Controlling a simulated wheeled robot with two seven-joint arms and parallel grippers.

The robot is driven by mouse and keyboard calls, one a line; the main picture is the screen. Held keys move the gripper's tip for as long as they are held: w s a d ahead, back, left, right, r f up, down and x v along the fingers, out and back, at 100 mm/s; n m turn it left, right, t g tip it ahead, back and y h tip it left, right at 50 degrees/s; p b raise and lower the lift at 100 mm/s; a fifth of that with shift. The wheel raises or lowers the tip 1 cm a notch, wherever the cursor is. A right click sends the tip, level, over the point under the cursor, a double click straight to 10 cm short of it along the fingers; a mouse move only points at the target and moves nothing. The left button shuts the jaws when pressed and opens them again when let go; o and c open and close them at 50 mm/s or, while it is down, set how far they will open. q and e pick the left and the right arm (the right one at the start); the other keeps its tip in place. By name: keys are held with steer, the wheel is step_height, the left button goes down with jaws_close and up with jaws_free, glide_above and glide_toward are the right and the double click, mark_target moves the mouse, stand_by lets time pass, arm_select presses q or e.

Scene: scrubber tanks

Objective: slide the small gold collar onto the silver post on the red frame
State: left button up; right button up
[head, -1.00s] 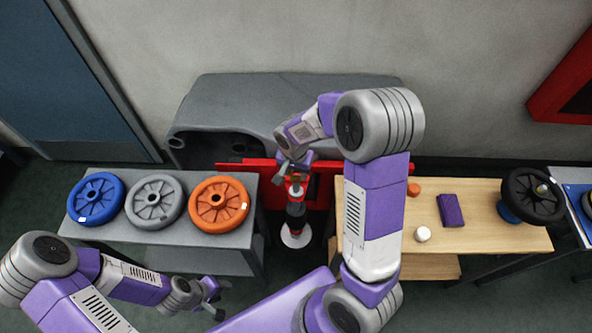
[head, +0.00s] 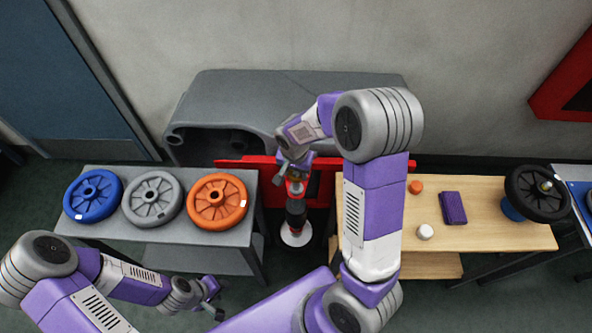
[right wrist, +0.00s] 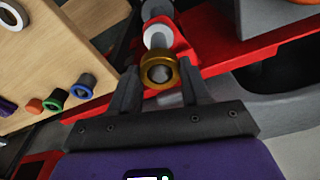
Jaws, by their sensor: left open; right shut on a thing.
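The gold collar (right wrist: 160,69) is a short ring, and in the right wrist view it sits between the fingertips of my right gripper (right wrist: 159,84), which is shut on it. A grey round end, probably the silver post (right wrist: 160,74), shows through the collar's hole. I cannot tell whether the collar is around the post or only lined up over it. The red frame (right wrist: 240,50) lies just beyond. In the head view my right gripper (head: 294,172) is over the middle of the red frame (head: 245,164) and hides the collar. My left gripper (head: 212,298) is open and empty, low at the left.
A grey table (head: 190,240) with blue, grey and orange wheels stands left. A wooden table (head: 480,235) stands right, with an orange piece, a white piece, a purple block (head: 453,208) and a black wheel (head: 538,195). A grey scrubber body (head: 240,100) is behind the frame.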

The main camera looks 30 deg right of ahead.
steer(key=o, duration=1.2)
steer(key=shift+o, duration=0.2)
steer(key=shift+r, duration=0.2)
steer(key=shift+r+p, duration=1)
steer(key=shift+r, duration=0.15)
steer(key=shift+r, duration=0.2)
step_height(320, 180, up, 7)
steer(key=p, duration=0.5)
steer(key=shift+f, duration=0.1)
